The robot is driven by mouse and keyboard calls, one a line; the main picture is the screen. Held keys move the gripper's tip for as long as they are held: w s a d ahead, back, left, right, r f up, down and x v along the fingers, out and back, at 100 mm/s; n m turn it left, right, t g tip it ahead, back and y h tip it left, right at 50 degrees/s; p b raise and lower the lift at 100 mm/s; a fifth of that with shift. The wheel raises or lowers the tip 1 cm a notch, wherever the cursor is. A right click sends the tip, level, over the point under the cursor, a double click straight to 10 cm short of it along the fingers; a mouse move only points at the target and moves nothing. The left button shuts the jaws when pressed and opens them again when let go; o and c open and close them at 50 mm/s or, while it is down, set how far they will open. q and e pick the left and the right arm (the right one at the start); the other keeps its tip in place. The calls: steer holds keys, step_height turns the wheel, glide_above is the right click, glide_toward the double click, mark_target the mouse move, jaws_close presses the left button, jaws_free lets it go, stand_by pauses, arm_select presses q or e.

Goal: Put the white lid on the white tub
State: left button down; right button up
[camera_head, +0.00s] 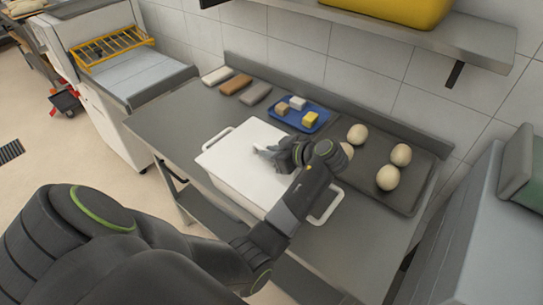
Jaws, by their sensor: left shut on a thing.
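The white tub (229,194) stands on the steel table, with a loop handle at each end. The white lid (232,163) lies flat over the tub's top and covers its opening. I cannot tell whether it is fully seated or slightly above the rim. My left gripper (266,152) is over the middle of the lid, shut on it; the grip itself is partly hidden by the hand. My left forearm hides the lid's right part and some of the tub. My right gripper is not in view.
Behind the tub, a blue tray (290,119) holds small blocks. A dark tray (405,206) with several dough balls lies to the right. Three bars (235,84) lie at the back left. The table's left part (180,118) is clear. A shelf (430,35) overhangs the back.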

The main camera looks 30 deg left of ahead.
arm_select(q)
steer(key=shift+f+b, duration=0.25)
steer(key=shift+b, duration=0.1)
steer(key=c, duration=1.5)
jaws_free()
steer(key=shift+o, duration=0.2)
steer(key=shift+r, duration=0.1)
